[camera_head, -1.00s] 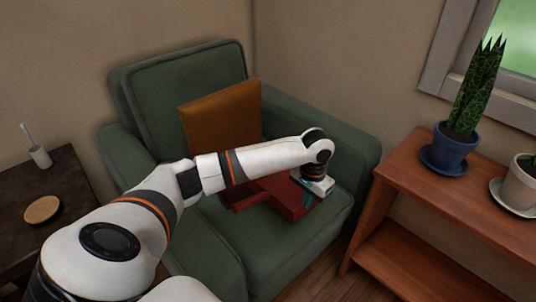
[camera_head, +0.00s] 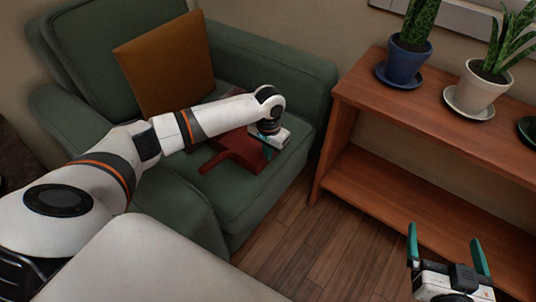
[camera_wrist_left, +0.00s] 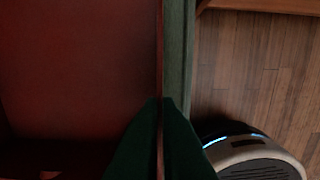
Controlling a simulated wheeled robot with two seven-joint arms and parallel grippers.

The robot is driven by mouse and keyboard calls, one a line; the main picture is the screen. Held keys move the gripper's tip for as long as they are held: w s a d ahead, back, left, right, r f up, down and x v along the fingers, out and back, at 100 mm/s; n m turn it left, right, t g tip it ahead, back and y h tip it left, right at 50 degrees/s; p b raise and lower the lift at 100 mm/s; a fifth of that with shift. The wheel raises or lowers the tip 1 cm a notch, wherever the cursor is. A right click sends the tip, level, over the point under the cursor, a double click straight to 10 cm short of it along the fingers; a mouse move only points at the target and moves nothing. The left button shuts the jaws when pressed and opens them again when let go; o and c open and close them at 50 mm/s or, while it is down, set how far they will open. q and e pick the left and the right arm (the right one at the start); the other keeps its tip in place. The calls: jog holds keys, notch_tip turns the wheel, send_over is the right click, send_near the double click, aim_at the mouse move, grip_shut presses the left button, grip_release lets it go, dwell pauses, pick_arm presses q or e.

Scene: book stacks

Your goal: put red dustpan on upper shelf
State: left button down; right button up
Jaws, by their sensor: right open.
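The red dustpan (camera_head: 238,150) lies on the seat of the green armchair, its handle pointing left toward the seat's front. My left gripper (camera_head: 269,152) reaches down at its right side. In the left wrist view, the fingers (camera_wrist_left: 160,115) are close together with the edge of the dustpan (camera_wrist_left: 80,70) between them. The wooden shelf unit at right has an upper shelf (camera_head: 430,112) and a lower shelf (camera_head: 400,195). My right gripper (camera_head: 445,246) is open and empty at bottom right, in front of the shelf unit.
A blue pot (camera_head: 406,62) and a white pot (camera_head: 477,90) with plants stand on saucers on the upper shelf. Its front left part is clear, and the lower shelf looks empty. An orange cushion (camera_head: 165,65) leans on the armchair (camera_head: 265,50). Wooden floor (camera_head: 300,245) lies between.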

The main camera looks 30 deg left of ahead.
pick_arm(q)
jog(key=shift+f, duration=0.15)
jog(key=c, duration=1.6)
grip_release()
jog(key=shift+f, duration=0.1)
jog(key=shift+c, duration=0.2)
